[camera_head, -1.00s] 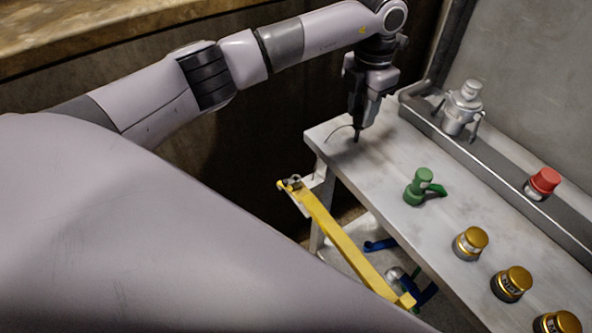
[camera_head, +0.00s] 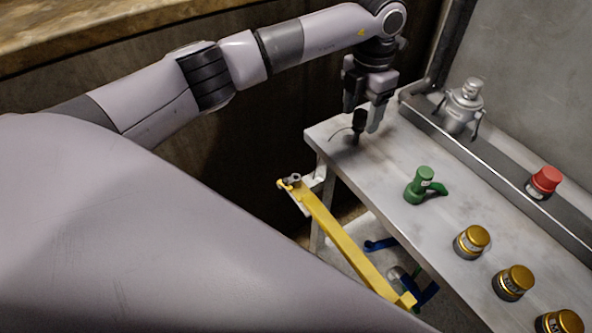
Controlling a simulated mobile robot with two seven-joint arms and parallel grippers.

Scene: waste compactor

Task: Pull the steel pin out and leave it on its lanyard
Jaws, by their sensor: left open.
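My left gripper (camera_head: 367,108) points down over the far left end of the grey bench. Its fingers are open and apart. A small upright item with a dark grip (camera_head: 359,122) and thin lower tip stands between or just beside the fingers. A thin curved line, like a lanyard (camera_head: 340,131), runs left from it over the bench. I cannot confirm that this item is the steel pin. A yellow bar (camera_head: 340,236) slopes along the bench's front side, with a small grey ring-like fitting (camera_head: 294,178) at its upper end. My right gripper is not in view.
The bench (camera_head: 375,165) carries a green handled valve (camera_head: 421,186) and several gold-topped knobs (camera_head: 471,241). Behind are a silver fitting (camera_head: 464,105) and a red button (camera_head: 544,182) on a ledge. Blue handles (camera_head: 380,244) show below the bench.

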